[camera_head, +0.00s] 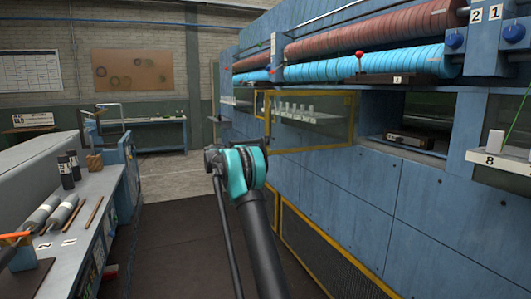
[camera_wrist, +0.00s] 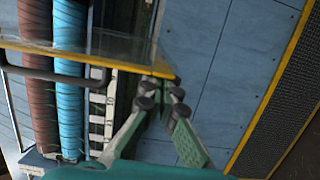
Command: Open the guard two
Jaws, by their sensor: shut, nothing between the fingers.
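A clear guard (camera_head: 351,122) with a yellow frame is on the blue machine's front, right of my arm in the head view; I cannot read a number on it. The wrist view shows a yellow-edged clear panel (camera_wrist: 120,52) at upper left, with a dark bar handle (camera_wrist: 50,74) along it. My gripper (camera_wrist: 163,92) is shut and empty, its tips close to the panel's yellow corner; I cannot tell whether they touch. In the head view my teal wrist (camera_head: 241,166) shows in front of the machine, and the fingers are not clear.
A yellow-framed mesh panel (camera_head: 335,262) is low on the machine. Red (camera_head: 375,32) and blue (camera_head: 375,66) rollers run above, with a red-knobbed lever (camera_head: 359,57). A bench with rollers (camera_head: 58,213) stands at left. The dark floor mat (camera_head: 170,240) between is clear.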

